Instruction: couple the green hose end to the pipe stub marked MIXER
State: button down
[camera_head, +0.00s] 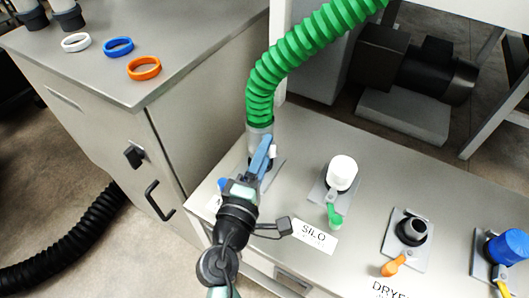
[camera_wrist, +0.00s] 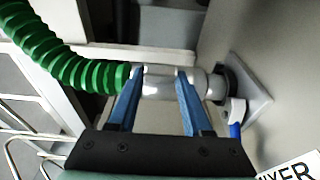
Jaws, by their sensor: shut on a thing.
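The green hose (camera_head: 300,50) comes down from the top and ends in a silver cuff (camera_head: 259,135). My gripper (camera_head: 263,150) is shut on this hose end; its two blue fingers (camera_wrist: 157,72) straddle the cuff (camera_wrist: 157,87) in the wrist view. The cuff is in line with the MIXER stub, whose dark ring (camera_wrist: 230,84) shows beside its plate (camera_wrist: 246,95). The cuff's far end meets the stub, but I cannot tell how far it is seated. A blue lever (camera_wrist: 236,128) sits at the stub, near the partly cut-off MIXER label (camera_wrist: 292,168).
To the right stand the SILO stub with a white cap (camera_head: 342,172) and green lever, a dark open stub (camera_head: 412,230) with an orange lever, and a blue-capped stub (camera_head: 507,247). White, blue and orange rings (camera_head: 144,68) lie on the left cabinet. A black hose (camera_head: 70,240) lies on the floor.

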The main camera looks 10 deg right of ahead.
dwell(0.4)
jog(key=shift+f+b, duration=0.35)
jog(key=shift+b, duration=0.15)
jog(key=shift+f+b, duration=0.45)
jog(key=shift+f+b, duration=0.35)
jog(key=shift+b, duration=0.05)
jog(key=shift+f+b, duration=0.4)
dwell(0.4)
jog(key=shift+c, duration=1.8)
grip_release()
jog(key=shift+o, duration=0.6)
jog(key=shift+f, duration=0.2)
jog(key=b+v, duration=0.1)
jog(key=v, duration=1.2)
jog(key=shift+r, duration=0.2)
